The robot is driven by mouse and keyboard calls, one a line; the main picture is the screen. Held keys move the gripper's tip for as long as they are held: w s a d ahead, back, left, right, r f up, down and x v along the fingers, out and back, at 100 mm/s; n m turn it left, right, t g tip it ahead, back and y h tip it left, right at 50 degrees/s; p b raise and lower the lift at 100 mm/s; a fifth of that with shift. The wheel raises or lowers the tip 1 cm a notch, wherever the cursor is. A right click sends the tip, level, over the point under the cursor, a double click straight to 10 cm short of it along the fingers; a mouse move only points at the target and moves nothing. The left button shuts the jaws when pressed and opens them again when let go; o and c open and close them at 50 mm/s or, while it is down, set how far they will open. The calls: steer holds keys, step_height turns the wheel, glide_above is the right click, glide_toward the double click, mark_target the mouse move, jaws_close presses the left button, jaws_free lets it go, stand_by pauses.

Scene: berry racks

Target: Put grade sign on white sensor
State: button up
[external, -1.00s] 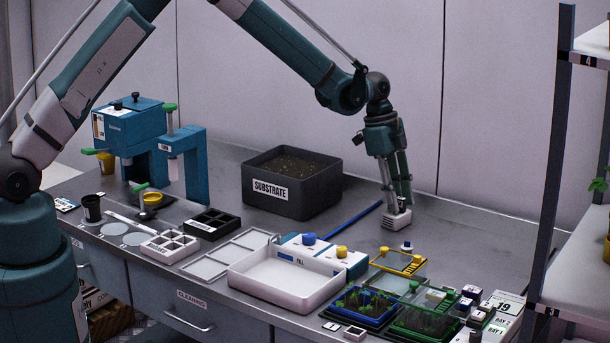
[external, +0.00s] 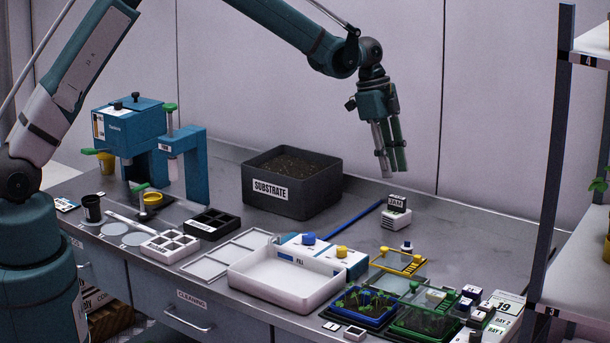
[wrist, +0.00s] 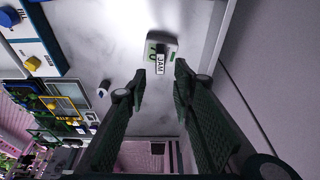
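The black grade sign (external: 397,203), with a white "JAM" label, stands on top of the white sensor (external: 395,220) at the back right of the bench. In the wrist view the sign (wrist: 160,64) sits over the sensor (wrist: 153,44), touching it as far as I can see, and green marks show on the sensor beside it. My gripper (external: 394,168) is above the sign and apart from it. In the wrist view my gripper (wrist: 160,77) has its fingers spread with nothing between them.
The dark substrate bin (external: 290,210) stands to the left, with a blue rod (external: 352,221) on the bench between. A small white knobbed piece (external: 406,247), a yellow frame (external: 412,264) and seedling trays (external: 362,316) lie in front. Racks (external: 565,160) stand at the right.

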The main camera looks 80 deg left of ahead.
steer(key=shift+v, duration=1.5)
steer(key=s+d+r+n+t+y, duration=0.15)
steer(key=s+d+r+n, duration=0.25)
steer(key=s+d+r, duration=1.65)
steer(key=s+d+f+n+t, duration=0.1)
steer(key=s+d, duration=0.2)
steer(key=s, duration=0.6)
steer(key=s+d+f+n+t, duration=0.1)
steer(key=s+d, duration=0.3)
steer(key=s, duration=0.6)
steer(key=s+d+f+n+t, duration=0.1)
steer(key=s+d+n, duration=0.2)
steer(key=s, duration=0.7)
steer(key=shift+s+d, duration=0.25)
steer(key=shift+d, duration=0.4)
